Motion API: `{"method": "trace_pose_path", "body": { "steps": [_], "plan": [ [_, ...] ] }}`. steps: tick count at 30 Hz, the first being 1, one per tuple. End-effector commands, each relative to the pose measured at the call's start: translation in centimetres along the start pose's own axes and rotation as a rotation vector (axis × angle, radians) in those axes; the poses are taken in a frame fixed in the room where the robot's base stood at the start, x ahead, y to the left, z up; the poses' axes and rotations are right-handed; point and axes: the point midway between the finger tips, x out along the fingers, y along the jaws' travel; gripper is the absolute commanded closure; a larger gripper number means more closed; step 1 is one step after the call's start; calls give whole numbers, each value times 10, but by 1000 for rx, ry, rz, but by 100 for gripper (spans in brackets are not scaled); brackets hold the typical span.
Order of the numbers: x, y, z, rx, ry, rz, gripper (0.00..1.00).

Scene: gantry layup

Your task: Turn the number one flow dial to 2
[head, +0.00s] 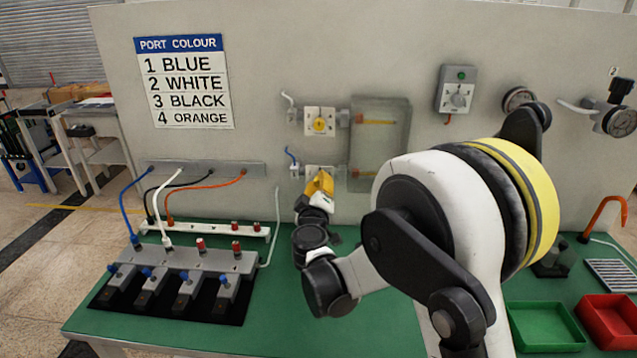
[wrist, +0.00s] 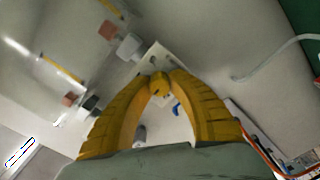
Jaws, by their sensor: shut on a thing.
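Two flow dials with yellow knobs are on white plates on the grey wall. The upper dial (head: 319,123) is uncovered and has a white tube at its left. The lower dial's plate (head: 315,169) has a blue tube at its left; blue is listed as 1 on the sign. My gripper (head: 320,183) is in front of the lower dial and hides its knob in the head view. In the wrist view, my gripper (wrist: 158,78) has its yellow fingertips shut on the small yellow knob (wrist: 158,88). Scale marks and the pointer cannot be read.
A port colour sign (head: 184,83) hangs at the left. A clear flow panel (head: 380,140) stands just right of the dials. A switch box (head: 456,90) and gauges are further right. A manifold (head: 180,262) with coloured tubes sits on the green bench at left; green (head: 543,328) and red trays are at right.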

Motion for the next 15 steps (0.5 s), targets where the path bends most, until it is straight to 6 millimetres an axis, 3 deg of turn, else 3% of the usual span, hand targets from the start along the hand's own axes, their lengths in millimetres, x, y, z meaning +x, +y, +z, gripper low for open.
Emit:
{"method": "trace_pose_path", "body": {
  "steps": [15],
  "plan": [
    [0,-2,1,-363,0,0,100]
  ]
}}
